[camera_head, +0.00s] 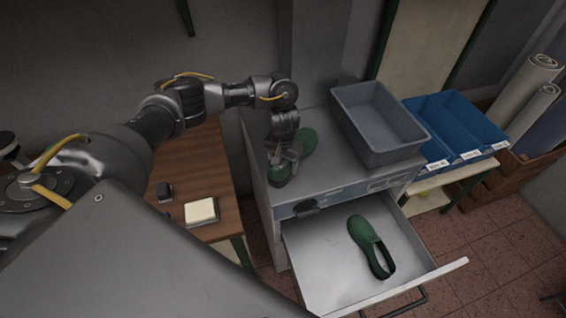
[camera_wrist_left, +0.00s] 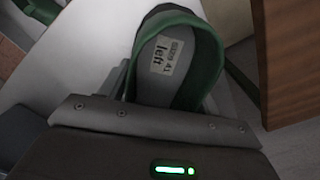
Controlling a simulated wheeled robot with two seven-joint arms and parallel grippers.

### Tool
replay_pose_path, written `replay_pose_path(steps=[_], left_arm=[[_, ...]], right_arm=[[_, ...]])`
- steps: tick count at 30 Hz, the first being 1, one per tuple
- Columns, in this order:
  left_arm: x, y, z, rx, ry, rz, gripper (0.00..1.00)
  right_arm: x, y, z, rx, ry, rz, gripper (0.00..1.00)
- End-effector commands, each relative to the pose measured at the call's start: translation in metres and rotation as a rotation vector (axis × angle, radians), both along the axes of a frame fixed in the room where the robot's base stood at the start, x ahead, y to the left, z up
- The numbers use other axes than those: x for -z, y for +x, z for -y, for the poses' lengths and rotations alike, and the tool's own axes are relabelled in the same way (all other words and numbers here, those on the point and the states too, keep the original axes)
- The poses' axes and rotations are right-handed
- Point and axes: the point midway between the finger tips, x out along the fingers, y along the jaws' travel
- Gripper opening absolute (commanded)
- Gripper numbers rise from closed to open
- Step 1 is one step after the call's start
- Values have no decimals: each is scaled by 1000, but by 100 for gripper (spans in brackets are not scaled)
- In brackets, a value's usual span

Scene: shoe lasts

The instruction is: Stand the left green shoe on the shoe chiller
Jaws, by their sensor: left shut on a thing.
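The left green shoe (camera_head: 308,141) is at the top of the grey cabinet with a drawer, which looks like the shoe chiller (camera_head: 330,175). My left gripper (camera_head: 284,158) is shut on this shoe and covers its middle. Its toe points to the back and its heel end is near the cabinet's left front edge. I cannot tell whether the sole touches the top. In the left wrist view the shoe's open collar (camera_wrist_left: 180,60) shows, with a label reading "left" inside. My right gripper is not in view.
Another green shoe (camera_head: 366,238) lies in the open drawer (camera_head: 320,265). A grey bin (camera_head: 390,150) stands on the cabinet's right part. Blue bins (camera_head: 455,125) are further right. A wooden table (camera_head: 200,160) with a pale pad (camera_head: 201,212) is to the left.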

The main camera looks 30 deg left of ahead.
Motion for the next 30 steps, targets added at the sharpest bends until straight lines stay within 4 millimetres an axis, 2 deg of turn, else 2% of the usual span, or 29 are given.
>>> replay_pose_path(steps=[4,5,9,20,23,30], left_arm=[[0,0,0,0,0,1,28],[1,0,0,0,0,-1,65],[1,0,0,1,0,-1,84],[-5,1,0,3,0,2,85],[-18,1,0,3,0,4,85],[-68,2,0,5,0,6,85]], right_arm=[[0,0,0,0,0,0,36],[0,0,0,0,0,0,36],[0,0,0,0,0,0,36],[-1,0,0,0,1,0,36],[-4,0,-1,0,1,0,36],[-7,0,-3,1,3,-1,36]])
